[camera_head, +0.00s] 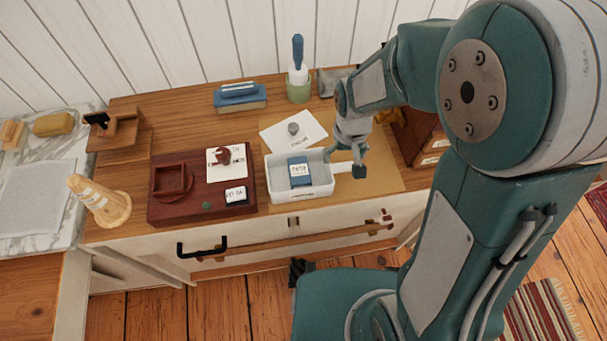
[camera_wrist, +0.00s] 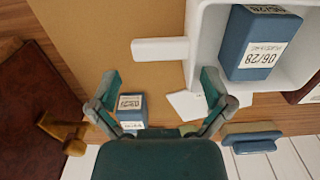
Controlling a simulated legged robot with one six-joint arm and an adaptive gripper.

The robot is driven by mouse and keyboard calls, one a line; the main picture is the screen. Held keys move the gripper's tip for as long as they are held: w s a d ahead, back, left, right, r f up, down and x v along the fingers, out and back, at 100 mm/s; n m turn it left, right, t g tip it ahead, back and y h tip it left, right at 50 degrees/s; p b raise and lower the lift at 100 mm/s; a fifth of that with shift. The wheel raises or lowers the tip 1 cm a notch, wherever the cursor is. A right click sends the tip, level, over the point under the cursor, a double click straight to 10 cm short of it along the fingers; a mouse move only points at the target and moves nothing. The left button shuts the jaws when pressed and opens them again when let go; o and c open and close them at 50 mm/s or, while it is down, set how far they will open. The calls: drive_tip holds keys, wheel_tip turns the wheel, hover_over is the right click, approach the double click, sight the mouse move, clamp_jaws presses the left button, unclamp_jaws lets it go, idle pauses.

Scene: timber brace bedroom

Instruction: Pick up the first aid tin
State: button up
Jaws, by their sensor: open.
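No readable wording marks out a first aid tin. A blue box (camera_head: 299,171) with a white label stands in a white open tray (camera_head: 317,191) on the dresser. In the wrist view this blue box (camera_wrist: 250,45) reads 06/28, and the tray (camera_wrist: 205,25) has a short handle (camera_wrist: 160,50). A second, smaller-looking blue labelled box (camera_wrist: 131,108) shows beyond my left finger. My gripper (camera_head: 343,163) hangs just right of the tray, close to its handle. In the wrist view my gripper (camera_wrist: 160,78) is open, with nothing held between its fingers.
Left of the tray are a dark red board (camera_head: 180,212) and a wooden cone (camera_head: 100,201). Behind are a blue brush-like item (camera_head: 240,95), a green holder (camera_head: 299,84) and a white card (camera_head: 276,138). A wooden cabinet (camera_head: 419,138) stands at the right.

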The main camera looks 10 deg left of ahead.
sight(342, 166)
drive_tip(key=f, duration=0.5)
drive_tip(key=shift+a+f, duration=0.15)
drive_tip(key=shift+a, duration=0.1)
drive_tip(key=shift+d, duration=0.1)
drive_tip(key=shift+c, duration=0.3)
drive_tip(key=c, duration=0.9)
